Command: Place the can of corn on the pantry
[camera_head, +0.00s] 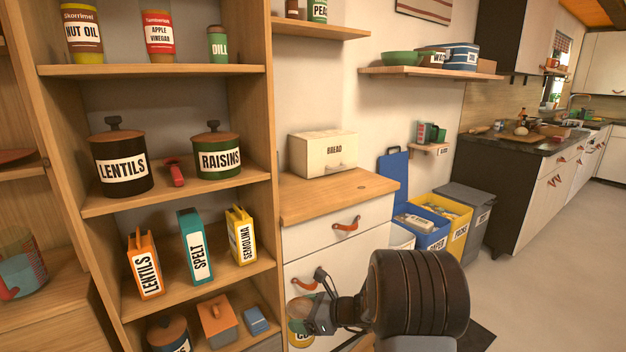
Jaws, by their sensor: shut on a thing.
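My gripper (318,312) is low in the picture, in front of the white drawer cabinet. It is shut on the can of corn (298,334), a yellow-and-green can with a label that is mostly hidden behind the gripper and cut by the lower edge. The pantry (180,200) is the tall open wooden shelf at left, to the left of the can and apart from it. Its shelves hold jars, lidded pots and upright boxes.
The second shelf holds black LENTILS (120,165) and green RAISINS (217,155) pots with a red item (176,174) between them. Boxes stand below. A counter (336,193) with a bread box (323,153) is at the pantry's right. Recycling bins (445,222) stand farther right.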

